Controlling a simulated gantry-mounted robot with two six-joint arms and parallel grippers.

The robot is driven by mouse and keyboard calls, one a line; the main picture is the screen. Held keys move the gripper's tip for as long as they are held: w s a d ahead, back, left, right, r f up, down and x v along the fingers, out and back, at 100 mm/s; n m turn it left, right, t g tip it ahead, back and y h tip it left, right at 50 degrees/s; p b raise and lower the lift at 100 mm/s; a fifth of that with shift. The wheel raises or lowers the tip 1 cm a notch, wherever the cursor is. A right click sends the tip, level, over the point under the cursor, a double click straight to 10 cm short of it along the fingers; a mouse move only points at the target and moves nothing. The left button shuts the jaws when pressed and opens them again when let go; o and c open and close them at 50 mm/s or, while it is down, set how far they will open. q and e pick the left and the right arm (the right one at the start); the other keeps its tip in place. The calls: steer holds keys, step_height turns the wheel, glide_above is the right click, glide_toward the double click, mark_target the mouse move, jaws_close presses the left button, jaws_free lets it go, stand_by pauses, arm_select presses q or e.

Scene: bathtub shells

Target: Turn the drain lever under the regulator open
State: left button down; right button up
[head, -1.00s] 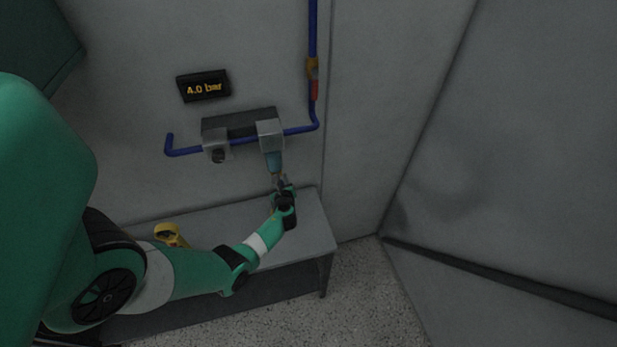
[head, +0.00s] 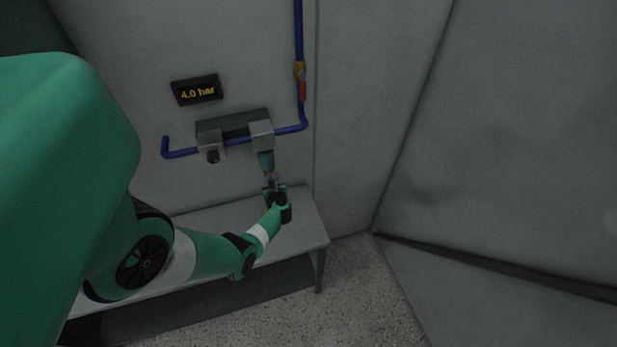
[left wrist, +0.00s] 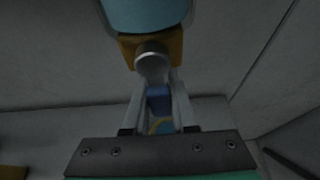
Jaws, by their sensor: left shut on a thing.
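The regulator unit (head: 232,124) hangs on the wall on a blue pipe. A pale blue bowl (head: 265,160) hangs from its right block. In the left wrist view the blue bowl (left wrist: 146,12) is at the top, with a brass block (left wrist: 168,50) and a round silver part (left wrist: 152,62) under it. The small blue drain lever (left wrist: 158,98) lies between the fingers. My left gripper (head: 270,184) is just below the bowl, shut on the lever. The lever's exact angle is hard to read. My right gripper is out of view.
A display (head: 196,90) reads 4.0 bar. A yellow valve (head: 299,70) with a red handle (head: 303,91) sits on the vertical blue pipe. A grey bench (head: 305,225) stands below, mostly behind my left arm. Wall panels close in on the right.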

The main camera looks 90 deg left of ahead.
arm_select(q)
steer(key=c, duration=0.7)
jaws_free()
steer(key=p+v, duration=0.6)
steer(key=v, duration=0.5)
steer(key=shift+w+d+r+p, duration=0.1)
steer(key=shift+d+r+p, duration=0.05)
steer(key=shift+d+p, duration=0.15)
steer(key=shift+w, duration=0.1)
